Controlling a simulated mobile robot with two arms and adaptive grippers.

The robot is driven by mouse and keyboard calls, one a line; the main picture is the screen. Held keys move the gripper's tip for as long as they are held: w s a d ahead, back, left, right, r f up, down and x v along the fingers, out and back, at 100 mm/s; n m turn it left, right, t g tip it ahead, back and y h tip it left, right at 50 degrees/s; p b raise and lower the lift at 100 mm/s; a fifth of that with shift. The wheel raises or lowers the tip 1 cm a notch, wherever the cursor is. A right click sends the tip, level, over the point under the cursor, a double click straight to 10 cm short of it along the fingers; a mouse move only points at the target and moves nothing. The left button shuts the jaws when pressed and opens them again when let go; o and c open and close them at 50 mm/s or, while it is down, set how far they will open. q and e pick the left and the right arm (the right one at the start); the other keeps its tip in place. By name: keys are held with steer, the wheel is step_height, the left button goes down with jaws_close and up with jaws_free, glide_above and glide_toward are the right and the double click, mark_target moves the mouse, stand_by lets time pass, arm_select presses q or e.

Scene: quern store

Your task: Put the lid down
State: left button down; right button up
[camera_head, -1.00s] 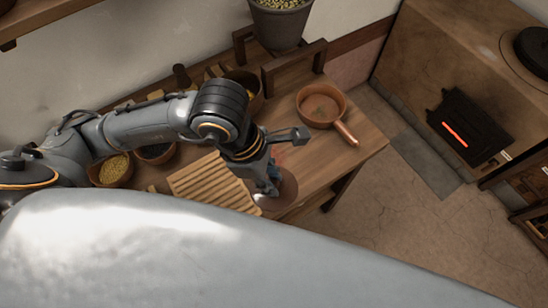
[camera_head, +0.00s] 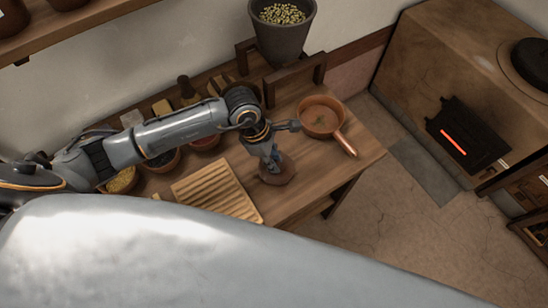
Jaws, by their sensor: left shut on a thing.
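The lid (camera_head: 287,175), a round reddish-brown disc, shows at the wooden table's right front part. My left gripper (camera_head: 271,161) points down over the lid and is shut on it at its middle, hiding part of it. Whether the lid touches the tabletop or hangs just above it I cannot tell. A copper pan (camera_head: 321,117) with a long handle stands uncovered to the right and behind the lid, with liquid and a bit of green in it. My right gripper is not in view.
A ribbed wooden board (camera_head: 217,190) lies left of the lid on the table (camera_head: 318,178). Several bowls stand behind my left arm. A grey grain hopper (camera_head: 282,38) rises at the back. A stove (camera_head: 425,70) with a glowing slot stands at right.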

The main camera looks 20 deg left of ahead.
arm_select(q)
steer(key=shift+f, duration=0.3)
steer(key=shift+f, duration=0.1)
steer(key=shift+f, duration=0.15)
steer(key=c, duration=1.2)
jaws_free()
